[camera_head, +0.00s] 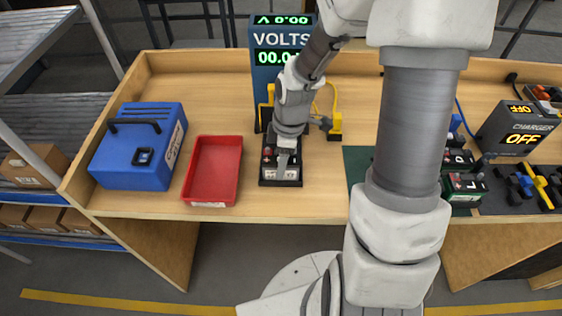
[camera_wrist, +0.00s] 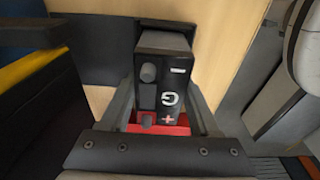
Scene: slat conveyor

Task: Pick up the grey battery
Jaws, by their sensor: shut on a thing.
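The grey battery (camera_head: 281,171) is a small block with a black top and a grey front, at the black holder (camera_head: 267,183) in front of the voltmeter. In the wrist view the battery (camera_wrist: 162,70) shows a black face with a letter G, a red plus and dark terminals. My gripper (camera_head: 284,150) is above it, pointing down. In the wrist view my gripper (camera_wrist: 164,104) has a finger on each side of the battery and is shut on it. I cannot tell whether the battery rests in the holder or is slightly raised.
The voltmeter (camera_head: 283,75) with yellow-ended leads stands behind. A red tray (camera_head: 213,168) and blue case (camera_head: 139,145) are to the left. A green mat (camera_head: 357,165), other batteries (camera_head: 463,186) and a charger (camera_head: 517,130) are to the right. Bare bench lies between tray and holder.

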